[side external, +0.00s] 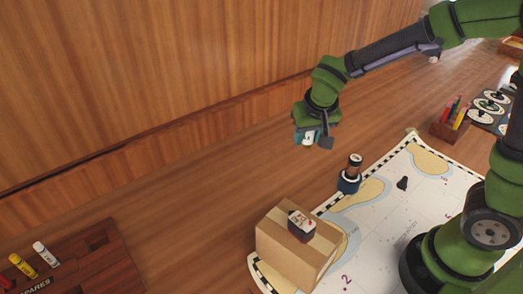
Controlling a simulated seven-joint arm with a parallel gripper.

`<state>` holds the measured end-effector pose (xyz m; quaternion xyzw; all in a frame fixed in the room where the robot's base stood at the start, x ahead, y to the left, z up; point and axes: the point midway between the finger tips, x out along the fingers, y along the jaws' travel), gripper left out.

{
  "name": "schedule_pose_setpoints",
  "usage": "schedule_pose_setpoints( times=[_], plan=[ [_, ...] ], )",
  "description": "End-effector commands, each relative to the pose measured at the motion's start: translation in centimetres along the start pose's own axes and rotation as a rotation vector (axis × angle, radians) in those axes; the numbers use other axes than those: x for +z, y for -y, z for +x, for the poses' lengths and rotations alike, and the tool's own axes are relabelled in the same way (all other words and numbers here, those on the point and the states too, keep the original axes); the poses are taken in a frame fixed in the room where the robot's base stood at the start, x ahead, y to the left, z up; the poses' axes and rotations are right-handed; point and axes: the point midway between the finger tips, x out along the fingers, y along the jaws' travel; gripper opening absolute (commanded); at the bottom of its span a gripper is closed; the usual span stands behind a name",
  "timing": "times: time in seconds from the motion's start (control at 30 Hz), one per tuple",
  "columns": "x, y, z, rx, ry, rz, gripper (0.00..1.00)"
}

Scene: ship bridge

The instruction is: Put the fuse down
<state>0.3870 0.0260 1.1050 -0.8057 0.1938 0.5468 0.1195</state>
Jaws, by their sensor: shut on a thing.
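My gripper (314,139) is in the upper middle of the side external view, above the wooden desk near the back panel. It is shut on a small pale white-and-teal thing (308,138), which I take to be the fuse. The fingers hide most of it, and it appears held clear of the desk.
A cardboard box (285,262) with a small dark labelled item (301,224) on top stands on the chart (385,235). A dark-based copper cylinder (351,172) stands at the chart's edge. A pen holder (449,127) is at right. The desk left of the box is clear.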

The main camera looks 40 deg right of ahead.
Motion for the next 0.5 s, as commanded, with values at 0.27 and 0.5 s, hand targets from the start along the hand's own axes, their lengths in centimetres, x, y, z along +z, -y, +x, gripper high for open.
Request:
schedule_pose_setpoints(
  times=[0.27, 0.5],
  plan=[
    [-3.5, -15.2, 1.6, 0.188, 0.005, 0.47, 0.08],
    [-1.8, -27.8, 1.1, 0.343, 0.008, 0.862, 0.08]
  ],
)
